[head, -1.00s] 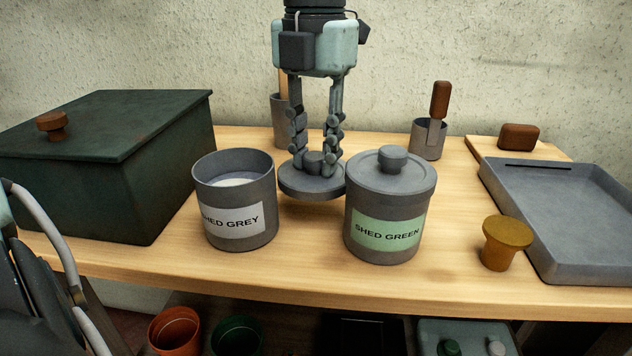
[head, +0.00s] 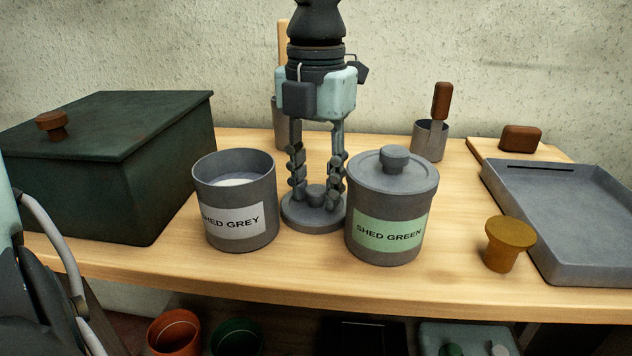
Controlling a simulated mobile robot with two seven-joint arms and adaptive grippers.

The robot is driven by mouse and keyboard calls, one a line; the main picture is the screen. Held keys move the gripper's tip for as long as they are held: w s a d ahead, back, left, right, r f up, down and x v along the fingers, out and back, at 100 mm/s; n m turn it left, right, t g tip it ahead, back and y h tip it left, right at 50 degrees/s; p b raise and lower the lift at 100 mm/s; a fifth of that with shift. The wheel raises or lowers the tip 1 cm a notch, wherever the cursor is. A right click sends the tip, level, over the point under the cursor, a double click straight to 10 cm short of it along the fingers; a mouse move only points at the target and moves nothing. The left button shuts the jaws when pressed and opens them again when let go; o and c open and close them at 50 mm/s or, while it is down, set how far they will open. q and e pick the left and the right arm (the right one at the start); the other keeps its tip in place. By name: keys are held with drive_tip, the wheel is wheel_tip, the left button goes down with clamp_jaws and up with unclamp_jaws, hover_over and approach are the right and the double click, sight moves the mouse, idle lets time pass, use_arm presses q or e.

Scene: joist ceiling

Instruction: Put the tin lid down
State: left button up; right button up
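The tin lid (head: 313,222) is a round grey disc with a short knob. It is low at the tabletop between and slightly behind the two tins, and it looks level. My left gripper (head: 316,199) points straight down with its fingers on either side of the knob and appears shut on it. An open grey tin (head: 233,180) labelled SHED GREY, with pale contents, stands to the left. A tin (head: 388,245) labelled SHED GREEN stands to the right with its own lid on and hides part of the loose lid's right edge. My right gripper is not in view.
A dark green box (head: 90,190) stands at the left. A yellow-brown knob-shaped piece (head: 507,244) and a grey tray (head: 575,215) are at the right. A small cup (head: 429,142) holds a brown-handled tool at the back. The table's front strip (head: 310,275) is clear.

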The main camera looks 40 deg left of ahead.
sight(316, 189)
use_arm(q)
drive_tip(key=shift+o, duration=0.8)
drive_tip(key=shift+r, duration=0.15)
drive_tip(key=shift+r, duration=0.3)
wheel_tip(316, 189, up, 12)
drive_tip(key=p, duration=0.1)
drive_tip(key=shift+f, duration=0.25)
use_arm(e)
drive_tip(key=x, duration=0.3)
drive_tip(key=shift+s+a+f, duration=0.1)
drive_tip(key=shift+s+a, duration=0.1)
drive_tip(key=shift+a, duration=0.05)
